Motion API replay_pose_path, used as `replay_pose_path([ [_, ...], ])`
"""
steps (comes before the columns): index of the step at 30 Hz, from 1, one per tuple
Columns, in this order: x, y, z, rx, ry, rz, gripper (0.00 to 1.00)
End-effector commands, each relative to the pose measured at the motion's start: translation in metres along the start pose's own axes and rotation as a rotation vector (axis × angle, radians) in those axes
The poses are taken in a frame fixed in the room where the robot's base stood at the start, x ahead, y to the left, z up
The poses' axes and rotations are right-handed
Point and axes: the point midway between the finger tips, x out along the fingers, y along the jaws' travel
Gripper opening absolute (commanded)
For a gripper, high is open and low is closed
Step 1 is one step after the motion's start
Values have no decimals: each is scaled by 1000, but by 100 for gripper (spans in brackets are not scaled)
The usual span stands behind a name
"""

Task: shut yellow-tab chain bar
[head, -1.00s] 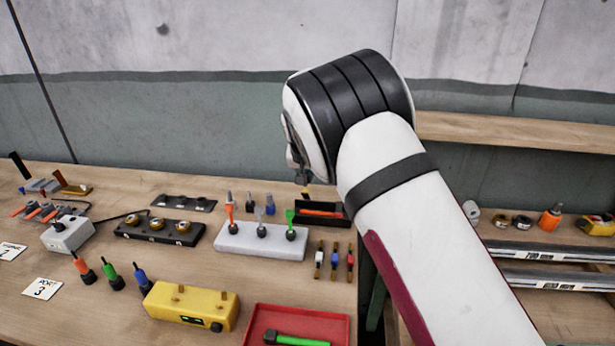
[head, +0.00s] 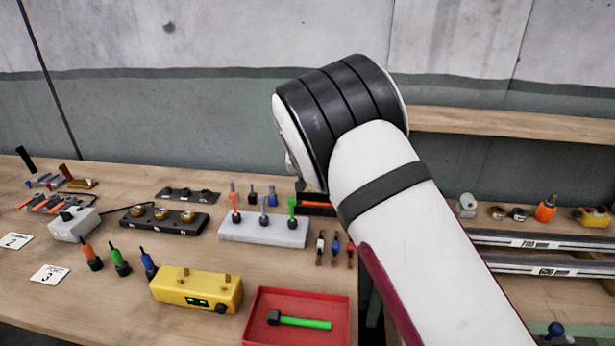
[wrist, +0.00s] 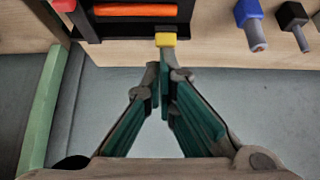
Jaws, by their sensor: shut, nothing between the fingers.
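A small yellow tab (wrist: 166,40) sticks out from a black frame (wrist: 92,28) in the wrist view. An orange bar (wrist: 135,10) lies inside the frame. My gripper (wrist: 165,74) is shut and empty, with its fingertips just below the yellow tab in the picture. I cannot tell whether they touch it. In the head view the dark frame (head: 312,210) stands at the table's back right corner, partly behind my arm. The yellow tab and my gripper are hidden there.
A red tab (wrist: 62,5) is at the frame's left. Blue (wrist: 250,15) and black (wrist: 292,15) pieces stand to the right. A grey block with several levers (head: 262,232), a yellow box (head: 197,290) and a red tray (head: 298,338) are on the table.

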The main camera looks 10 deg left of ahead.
Motion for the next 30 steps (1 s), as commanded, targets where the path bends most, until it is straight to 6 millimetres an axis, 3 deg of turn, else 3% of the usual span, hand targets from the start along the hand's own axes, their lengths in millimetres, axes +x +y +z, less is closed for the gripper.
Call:
replay_pose_path([
  [15, 7, 0, 43, 0, -1, 1, 0],
  [30, 12, 0, 54, 1, 0, 0, 0],
])
